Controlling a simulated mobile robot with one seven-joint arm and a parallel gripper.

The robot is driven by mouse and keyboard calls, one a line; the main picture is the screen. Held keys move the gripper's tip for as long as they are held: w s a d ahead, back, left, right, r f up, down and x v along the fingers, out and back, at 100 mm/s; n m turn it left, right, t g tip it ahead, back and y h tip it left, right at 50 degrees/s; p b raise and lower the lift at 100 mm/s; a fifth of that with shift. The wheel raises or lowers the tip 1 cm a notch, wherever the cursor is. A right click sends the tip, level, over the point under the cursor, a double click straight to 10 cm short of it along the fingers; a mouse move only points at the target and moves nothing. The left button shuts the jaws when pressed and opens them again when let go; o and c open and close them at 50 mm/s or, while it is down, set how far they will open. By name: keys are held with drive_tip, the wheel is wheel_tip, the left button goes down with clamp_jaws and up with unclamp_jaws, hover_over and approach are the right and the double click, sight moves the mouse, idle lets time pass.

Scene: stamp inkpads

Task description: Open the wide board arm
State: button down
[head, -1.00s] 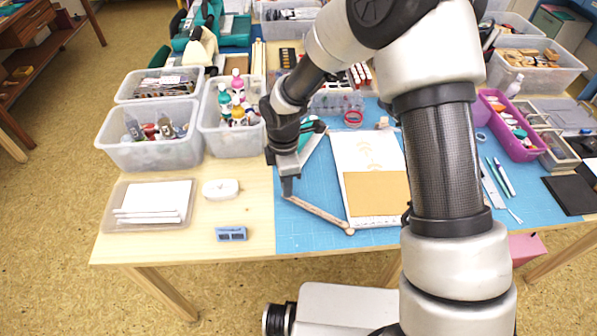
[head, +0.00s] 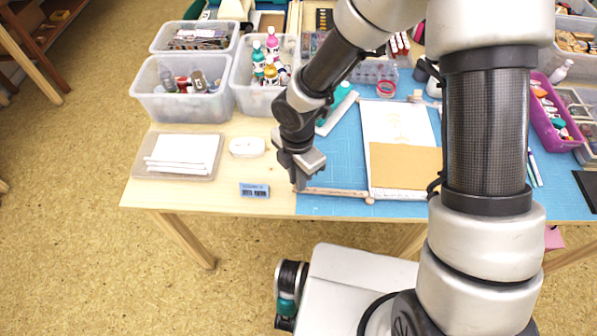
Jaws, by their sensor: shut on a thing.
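The wide board arm (head: 335,192) is a thin pale wooden bar. It lies almost parallel to the table's front edge and reaches left from a round knob (head: 370,200) by the lower left corner of the board (head: 398,193). The board carries a white sheet (head: 395,122) with a faint print and a tan panel (head: 403,165). My gripper (head: 298,186) points down at the bar's left end and is shut on it. The fingertips are small in view, and my wrist hides part of the mat behind them.
A blue stamp block (head: 254,190), a white case (head: 247,146) and a tray of white pads (head: 180,157) sit left of my gripper. Clear bins (head: 184,105) stand behind. The blue mat (head: 340,150) is mostly bare between the gripper and the board.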

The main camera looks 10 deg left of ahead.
idle(0.3)
drive_tip(key=c, duration=1.7)
unclamp_jaws()
drive_tip(key=shift+c, duration=0.2)
drive_tip(key=shift+r, duration=0.1)
wheel_tip(320, 180, up, 17)
drive_tip(key=p, duration=0.4)
drive_tip(key=shift+r+p, duration=0.15)
drive_tip(key=shift+p, duration=0.2)
